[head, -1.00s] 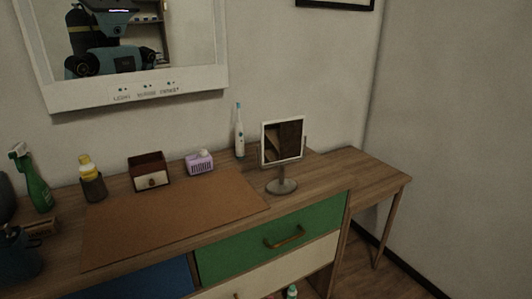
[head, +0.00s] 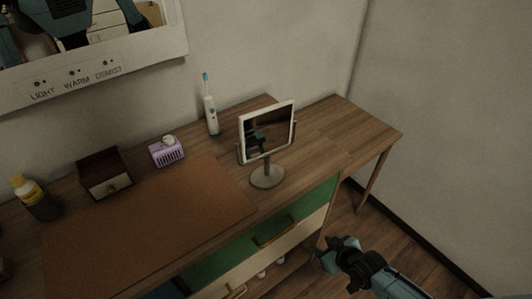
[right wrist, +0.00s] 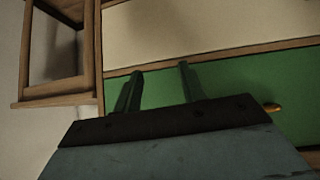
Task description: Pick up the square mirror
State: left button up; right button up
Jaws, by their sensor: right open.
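The square mirror (head: 267,132) has a white frame and stands upright on a round grey base (head: 267,177), on the wooden dresser top near its front edge. My right gripper (head: 326,254) is in front of the dresser in the head view, lower and to the right of the mirror, apart from it. In the right wrist view its two dark fingers (right wrist: 158,88) are spread with nothing between them, in front of the green drawer (right wrist: 230,76). The mirror is outside the right wrist view. My left gripper is not in view.
A brown mat (head: 150,215) lies on the dresser. The top right of the mirror is clear (head: 350,125).

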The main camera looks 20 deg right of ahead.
jog(key=w+a+r+t+y+p, duration=0.1)
jog(key=w+a+r, duration=0.15)
jog(key=r, duration=0.55)
jog(key=w+a+r+t+y+p, duration=0.1)
jog(key=w+a+r+p, duration=0.15)
jog(key=r, duration=0.45)
jog(key=n+t+y, duration=0.1)
jog(key=n+y, duration=0.1)
send_near(269, 170)
jog(key=x, duration=0.4)
jog(key=shift+w+a+f, duration=0.1)
jog(key=shift+a+f, duration=0.1)
jog(key=shift+a, duration=0.1)
jog(key=shift+x, duration=0.85)
jog(key=x, duration=0.1)
jog(key=b+x, duration=0.1)
jog(key=x, duration=0.2)
jog(key=shift+w+d+f, duration=0.1)
jog(key=shift+w+f, duration=0.05)
jog(key=shift+w, duration=0.3)
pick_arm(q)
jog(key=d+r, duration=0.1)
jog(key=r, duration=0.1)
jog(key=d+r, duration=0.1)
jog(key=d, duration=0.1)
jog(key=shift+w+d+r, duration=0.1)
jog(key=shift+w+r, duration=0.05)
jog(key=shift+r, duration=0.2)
pick_arm(e)
grip_shut()
